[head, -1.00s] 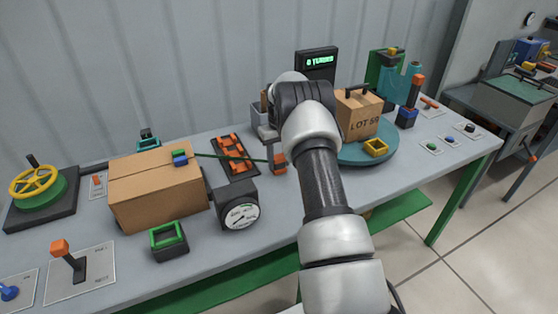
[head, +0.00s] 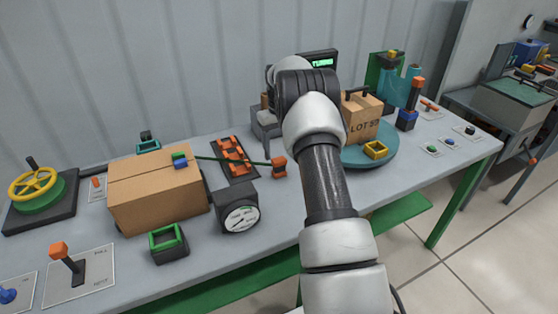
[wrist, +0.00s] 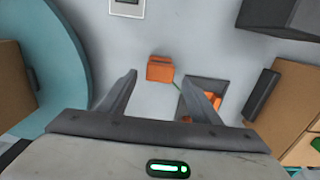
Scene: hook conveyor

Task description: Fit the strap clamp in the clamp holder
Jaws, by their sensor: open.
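The strap clamp looks to be the orange block (head: 279,166) on the bench, at the end of a thin green strap (head: 230,159) that runs from the cardboard box. The clamp also shows in the wrist view (wrist: 160,69). The dark plate with orange blocks (head: 235,158), just left of the clamp, looks like the clamp holder; in the wrist view it is partly behind my right finger (wrist: 207,98). My gripper (wrist: 160,79) is open and empty, its fingers spread above and either side of the clamp. In the head view my arm hides most of the gripper.
The cardboard box (head: 158,190) and a black dial gauge (head: 238,212) stand left and in front. A teal turntable (head: 358,159) carries a LOT carton (head: 361,118) on the right. A grey bin (head: 266,124) stands behind.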

